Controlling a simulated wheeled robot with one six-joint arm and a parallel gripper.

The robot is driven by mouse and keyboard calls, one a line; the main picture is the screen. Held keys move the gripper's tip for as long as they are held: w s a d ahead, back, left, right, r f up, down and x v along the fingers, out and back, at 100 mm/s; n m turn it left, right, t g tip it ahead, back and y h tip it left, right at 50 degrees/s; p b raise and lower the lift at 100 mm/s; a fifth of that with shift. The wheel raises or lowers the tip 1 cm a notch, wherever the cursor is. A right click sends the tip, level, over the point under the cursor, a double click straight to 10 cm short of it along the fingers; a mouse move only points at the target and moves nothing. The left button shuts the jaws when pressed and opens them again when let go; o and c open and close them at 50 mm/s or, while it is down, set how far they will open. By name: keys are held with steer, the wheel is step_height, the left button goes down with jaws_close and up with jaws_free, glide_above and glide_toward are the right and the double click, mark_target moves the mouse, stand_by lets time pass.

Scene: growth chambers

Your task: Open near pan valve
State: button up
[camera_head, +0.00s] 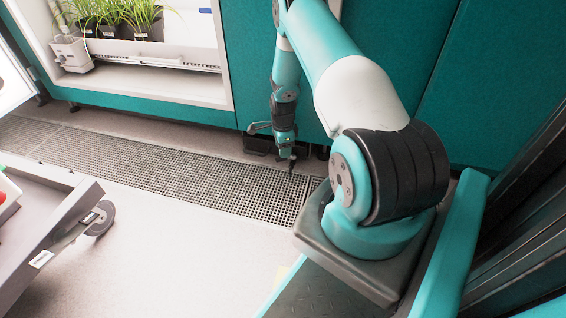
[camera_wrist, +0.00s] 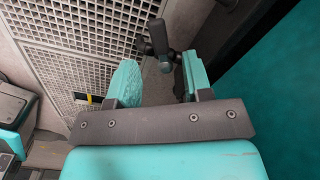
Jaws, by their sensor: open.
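In the wrist view a dark valve handle (camera_wrist: 157,38), a short upright lever on a dark fitting, stands just beyond the fingertips, in line with the gap between them. It looks like the task's pan valve; I cannot tell whether it touches the right finger. My gripper (camera_wrist: 160,64) is open, with nothing clearly held between its teal fingers. In the head view my gripper (camera_head: 291,164) hangs low, pointing down near the floor grating by the chamber base. The valve cannot be made out there. A dark pan-like box (camera_head: 258,144) sits under the chamber front beside the gripper.
A floor grating (camera_head: 170,170) runs along the teal chamber fronts (camera_head: 405,40). An open chamber at upper left holds potted green plants (camera_head: 138,18) and a white container (camera_head: 72,52). A grey cart (camera_head: 45,215) with a caster stands at lower left. The floor between is clear.

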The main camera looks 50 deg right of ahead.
steer(key=shift+f+b, duration=0.75)
steer(key=shift+f, duration=1.15)
jaws_close()
